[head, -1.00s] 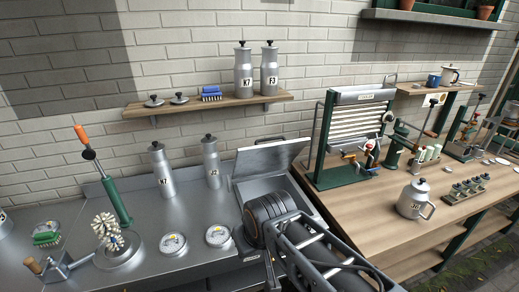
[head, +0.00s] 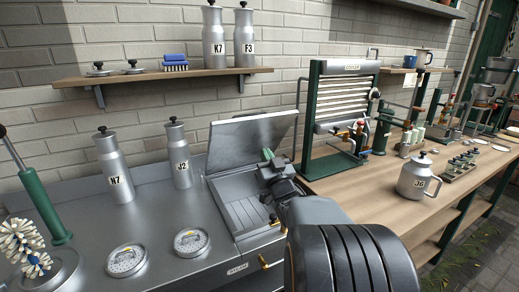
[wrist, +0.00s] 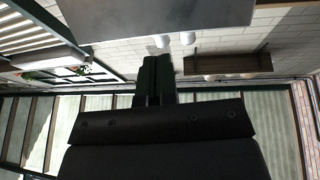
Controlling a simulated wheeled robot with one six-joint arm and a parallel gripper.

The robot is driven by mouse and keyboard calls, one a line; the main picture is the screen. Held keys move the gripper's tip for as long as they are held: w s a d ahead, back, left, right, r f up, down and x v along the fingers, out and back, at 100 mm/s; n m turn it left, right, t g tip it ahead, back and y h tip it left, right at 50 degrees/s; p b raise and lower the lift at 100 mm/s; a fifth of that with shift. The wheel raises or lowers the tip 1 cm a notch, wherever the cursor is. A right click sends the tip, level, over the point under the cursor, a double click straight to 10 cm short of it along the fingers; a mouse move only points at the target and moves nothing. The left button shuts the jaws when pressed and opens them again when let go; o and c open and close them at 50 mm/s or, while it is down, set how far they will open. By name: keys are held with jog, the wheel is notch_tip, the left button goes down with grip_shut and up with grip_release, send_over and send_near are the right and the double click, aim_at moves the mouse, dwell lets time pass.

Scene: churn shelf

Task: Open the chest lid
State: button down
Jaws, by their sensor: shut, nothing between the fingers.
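The steel chest (head: 243,213) is set into the right end of the metal counter. Its lid (head: 240,141) stands raised and tilted back at the rear, so the ridged inside shows. My gripper (head: 268,155) is at the right of the opening, in front of the lid's right part. Its green fingers point up and are shut and empty. In the wrist view the fingers (wrist: 156,70) lie below a large grey panel (wrist: 165,18), which seems to be the lid. I cannot tell whether the fingertips touch it.
Cans N7 (head: 113,169) and J2 (head: 179,156) stand left of the chest. Two round gauges (head: 191,242) lie on the counter. A wall shelf (head: 160,77) with cans runs above. The wooden bench (head: 335,175) with a green-framed rack (head: 340,115) is to the right.

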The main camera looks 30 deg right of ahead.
notch_tip(320, 180, down, 2)
jog(key=s+d+n+t+y+b, duration=0.1)
jog(key=s+d+t+b, duration=0.1)
jog(key=t, duration=0.1)
jog(key=p, duration=0.3)
send_near(257, 121)
jog(key=x, duration=0.7)
jog(key=shift+w+r, duration=0.15)
jog(key=shift+r, duration=0.1)
